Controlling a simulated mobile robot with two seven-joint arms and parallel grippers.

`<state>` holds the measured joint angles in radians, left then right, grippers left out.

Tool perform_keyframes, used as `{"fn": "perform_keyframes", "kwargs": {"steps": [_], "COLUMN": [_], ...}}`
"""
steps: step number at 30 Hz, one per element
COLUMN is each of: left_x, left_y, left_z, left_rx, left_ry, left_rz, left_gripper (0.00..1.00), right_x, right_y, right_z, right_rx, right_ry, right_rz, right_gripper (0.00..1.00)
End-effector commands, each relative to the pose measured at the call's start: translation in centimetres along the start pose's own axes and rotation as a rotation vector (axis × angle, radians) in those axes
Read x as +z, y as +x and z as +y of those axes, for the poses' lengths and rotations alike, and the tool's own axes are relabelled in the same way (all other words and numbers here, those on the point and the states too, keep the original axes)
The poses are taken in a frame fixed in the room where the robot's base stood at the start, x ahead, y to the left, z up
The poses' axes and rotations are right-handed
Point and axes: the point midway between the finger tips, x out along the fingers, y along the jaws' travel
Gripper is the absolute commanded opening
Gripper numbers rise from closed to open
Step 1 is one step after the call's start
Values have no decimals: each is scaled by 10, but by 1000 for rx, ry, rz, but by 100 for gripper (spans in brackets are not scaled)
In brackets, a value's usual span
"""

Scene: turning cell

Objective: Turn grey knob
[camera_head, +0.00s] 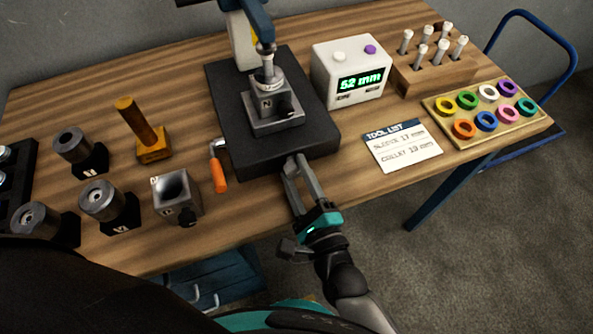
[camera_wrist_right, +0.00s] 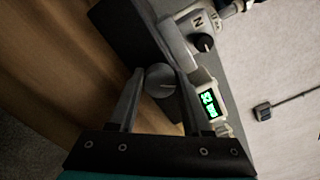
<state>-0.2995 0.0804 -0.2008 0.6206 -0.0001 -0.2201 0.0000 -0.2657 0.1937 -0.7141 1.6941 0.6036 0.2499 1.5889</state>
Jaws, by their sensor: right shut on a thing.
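The grey knob (camera_wrist_right: 160,80) is round with a pale pointer line. It sits at the side of the black block (camera_head: 229,101) and shows between the fingers in the right wrist view. In the head view I cannot make it out behind the fingertips. My right gripper (camera_head: 297,164) is at the block's front edge, shut on the knob with one finger on each side, as the right wrist view (camera_wrist_right: 159,88) also shows. My left gripper is not in view.
A grey fixture marked N (camera_head: 262,104) stands on the block. A white display (camera_head: 349,58) reading 52 mm is behind right. An orange-handled tool (camera_head: 219,176) and a square grey holder (camera_head: 177,199) lie left. A tool list card (camera_head: 402,146) and ring tray (camera_head: 540,123) are right.

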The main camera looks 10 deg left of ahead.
Motion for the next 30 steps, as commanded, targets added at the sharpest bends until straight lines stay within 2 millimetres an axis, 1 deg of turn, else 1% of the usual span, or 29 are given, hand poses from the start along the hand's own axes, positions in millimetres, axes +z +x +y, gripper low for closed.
{"fn": "perform_keyframes", "kwargs": {"steps": [11, 12, 18, 20, 30], "left_x": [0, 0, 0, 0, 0], "left_y": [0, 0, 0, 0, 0], "left_z": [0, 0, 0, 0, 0], "left_rx": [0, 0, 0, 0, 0], "left_ry": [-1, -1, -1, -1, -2], "left_rz": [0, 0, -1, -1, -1], "left_gripper": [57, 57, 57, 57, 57], "right_x": [0, 0, 0, 0, 0], "right_y": [0, 0, 0, 0, -1], "right_z": [1, 1, 1, 1, 2], "right_rx": [2, 2, 1, 2, 6], "right_ry": [-6, -5, -4, -4, -3], "right_rz": [0, 0, 0, 0, 1], "right_gripper": [0, 51, 73, 79, 79]}}
